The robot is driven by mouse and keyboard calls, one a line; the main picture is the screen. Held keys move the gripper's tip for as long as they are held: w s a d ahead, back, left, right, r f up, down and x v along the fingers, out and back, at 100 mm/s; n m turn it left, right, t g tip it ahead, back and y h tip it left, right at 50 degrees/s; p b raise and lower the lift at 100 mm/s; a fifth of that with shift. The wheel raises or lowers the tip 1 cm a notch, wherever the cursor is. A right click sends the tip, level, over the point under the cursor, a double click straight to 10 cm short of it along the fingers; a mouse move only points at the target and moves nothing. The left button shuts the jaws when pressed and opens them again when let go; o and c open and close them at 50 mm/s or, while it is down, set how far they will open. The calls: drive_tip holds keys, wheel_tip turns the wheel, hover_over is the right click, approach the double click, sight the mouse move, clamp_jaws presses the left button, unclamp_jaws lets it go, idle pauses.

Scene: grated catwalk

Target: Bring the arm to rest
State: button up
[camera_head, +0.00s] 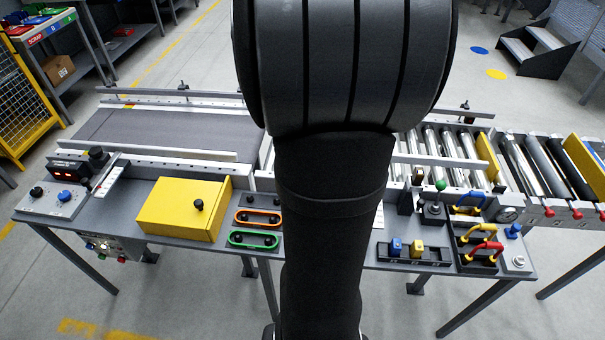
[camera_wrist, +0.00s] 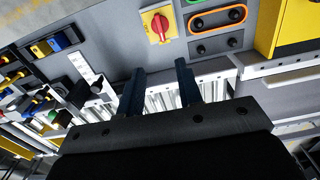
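My gripper (camera_wrist: 160,88) shows in the wrist view with its two dark fingers spread apart and nothing between them. It is above the middle of the workbench, over the rollers behind the panel. In the head view my dark arm stands upright through the middle of the picture and hides the gripper and the centre of the bench.
A belt conveyor (camera_head: 165,132) and rollers (camera_head: 455,148) run behind. Red and yellow handles (camera_head: 485,245) sit at right. A red rotary switch (camera_wrist: 158,26) lies near the fingers.

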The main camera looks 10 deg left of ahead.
idle(0.4)
wheel_tip(320, 180, down, 17)
drive_tip(key=shift+f, duration=0.2)
idle(0.6)
idle(0.3)
drive_tip(key=shift+f, duration=0.1)
drive_tip(key=shift+n, duration=0.3)
drive_tip(key=shift+r+n, duration=0.3)
wheel_tip(320, 180, up, 17)
drive_tip(key=shift+w+f+n, duration=0.2)
drive_tip(key=shift+f+n, duration=0.35)
drive_tip(key=shift+f, duration=0.5)
drive_tip(key=shift+w+f+n, duration=0.15)
drive_tip(key=shift+f+n, duration=0.4)
drive_tip(key=shift+f, duration=0.5)
idle(0.7)
